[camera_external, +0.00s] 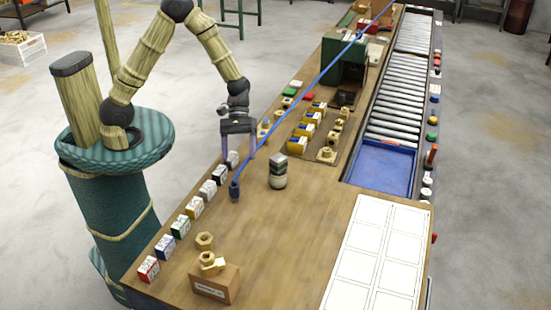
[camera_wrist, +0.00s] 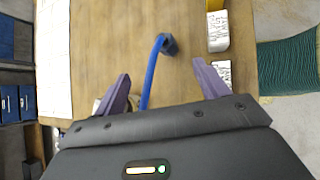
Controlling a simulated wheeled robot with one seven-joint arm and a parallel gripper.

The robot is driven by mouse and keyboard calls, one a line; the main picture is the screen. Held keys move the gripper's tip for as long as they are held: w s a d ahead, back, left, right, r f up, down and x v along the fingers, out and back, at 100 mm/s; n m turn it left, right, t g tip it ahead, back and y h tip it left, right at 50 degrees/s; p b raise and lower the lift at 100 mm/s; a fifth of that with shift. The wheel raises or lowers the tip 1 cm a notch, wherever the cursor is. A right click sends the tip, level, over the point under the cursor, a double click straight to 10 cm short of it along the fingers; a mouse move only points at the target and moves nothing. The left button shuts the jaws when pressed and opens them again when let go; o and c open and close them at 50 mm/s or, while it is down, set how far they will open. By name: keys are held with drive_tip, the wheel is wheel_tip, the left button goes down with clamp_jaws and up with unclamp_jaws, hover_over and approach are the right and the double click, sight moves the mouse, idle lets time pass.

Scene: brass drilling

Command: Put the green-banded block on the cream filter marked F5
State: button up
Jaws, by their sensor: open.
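The block with a green band (camera_external: 180,227) stands in the row of colour-banded blocks along the table's left edge, between a blue-banded and a yellow-banded one. A short cylinder with a cream lower part (camera_external: 278,183), a dark middle and a grey top stands near the table's middle; it may be the cream filter, but no F5 mark is readable. My gripper (camera_external: 238,153) is open and empty above the table, near the far end of the block row and left of the cylinder. In the wrist view my gripper (camera_wrist: 160,72) has its fingers apart with nothing between them but table and hose.
A blue hose (camera_external: 312,87) crosses the table to a dark nozzle (camera_external: 234,190) close to my gripper. A cardboard box (camera_external: 215,285) with brass nuts stands at the front. A white panel (camera_external: 380,250), blue tray (camera_external: 382,168) and rollers lie right. Bare wood lies between.

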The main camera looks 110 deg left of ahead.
drive_tip(key=s+d+r+m+y, duration=0.5)
drive_tip(key=s+m, duration=0.5)
drive_tip(key=m, duration=0.8)
drive_tip(key=d+y, duration=0.2)
drive_tip(key=d, duration=0.1)
drive_tip(key=shift+s+d+r+m+g+y, duration=0.25)
drive_tip(key=shift+d+r+m+g+y, duration=0.05)
drive_tip(key=shift+d+r+y, duration=0.1)
drive_tip(key=shift+o, duration=0.5)
